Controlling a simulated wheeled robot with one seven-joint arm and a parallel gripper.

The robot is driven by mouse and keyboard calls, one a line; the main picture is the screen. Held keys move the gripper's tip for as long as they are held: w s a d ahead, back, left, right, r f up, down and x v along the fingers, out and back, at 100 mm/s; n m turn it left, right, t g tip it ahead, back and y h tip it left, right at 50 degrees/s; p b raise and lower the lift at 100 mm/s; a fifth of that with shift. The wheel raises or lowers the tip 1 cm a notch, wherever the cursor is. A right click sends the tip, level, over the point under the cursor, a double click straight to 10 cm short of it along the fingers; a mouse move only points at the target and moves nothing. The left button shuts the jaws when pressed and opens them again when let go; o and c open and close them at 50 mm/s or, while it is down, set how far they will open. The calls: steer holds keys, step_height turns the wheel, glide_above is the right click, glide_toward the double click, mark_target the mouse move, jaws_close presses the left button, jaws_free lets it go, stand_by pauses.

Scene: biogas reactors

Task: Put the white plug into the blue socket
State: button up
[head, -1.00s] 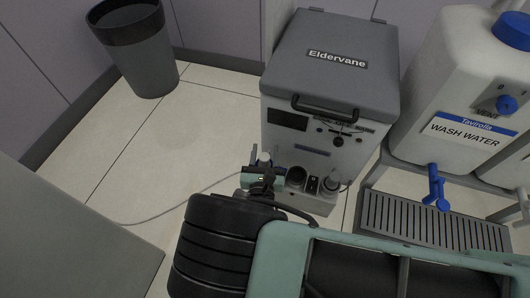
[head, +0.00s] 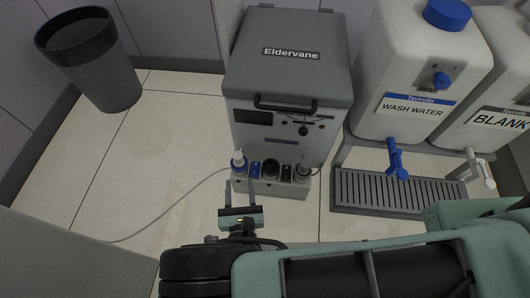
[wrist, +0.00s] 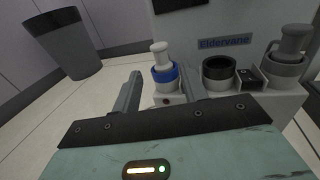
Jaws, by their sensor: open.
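The white plug (head: 238,156) stands upright in the blue socket (head: 238,166), at the left end of the socket row on the grey Eldervane unit. In the wrist view the white plug (wrist: 160,52) rises from the blue ring (wrist: 165,77); I cannot tell how deep it sits. My gripper (head: 237,188) is open and empty, short of the plug and apart from it. In the wrist view my gripper's fingers (wrist: 161,78) frame the plug from the near side, with the plug beyond their tips.
A black socket (wrist: 218,69) and a grey plug in a grey socket (wrist: 289,52) are to the right. A cable (head: 185,196) runs over the floor to the plug. A bin (head: 92,62) stands left; water containers (head: 404,75) stand right.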

steer(key=w+a+r+m+g, duration=0.5)
steer(key=a+m+g, duration=0.15)
steer(key=m, duration=0.35)
step_height(320, 180, up, 12)
steer(key=r+m+g+y, duration=0.1)
steer(key=m+g+y, duration=0.2)
steer(key=m+g, duration=0.4)
steer(key=s+d+r+m+g, duration=0.2)
steer(key=d+r+m, duration=0.1)
steer(key=d+r, duration=0.3)
steer(key=s+d+r+m+g, duration=0.1)
steer(key=s+d+r+m, duration=0.25)
steer(key=d+r, duration=0.25)
steer(key=s+d+r+m+h, duration=0.2)
steer(key=d+m, duration=0.1)
steer(key=d, duration=0.4)
steer(key=s+d+r+m+g+h, duration=0.1)
steer(key=s+d+r+m+h, duration=0.1)
steer(key=d, duration=0.6)
steer(key=shift+s+d+r+m, duration=0.2)
steer(key=shift+s+m, duration=0.25)
steer(key=shift+s, duration=0.35)
steer(key=shift+g, duration=0.25)
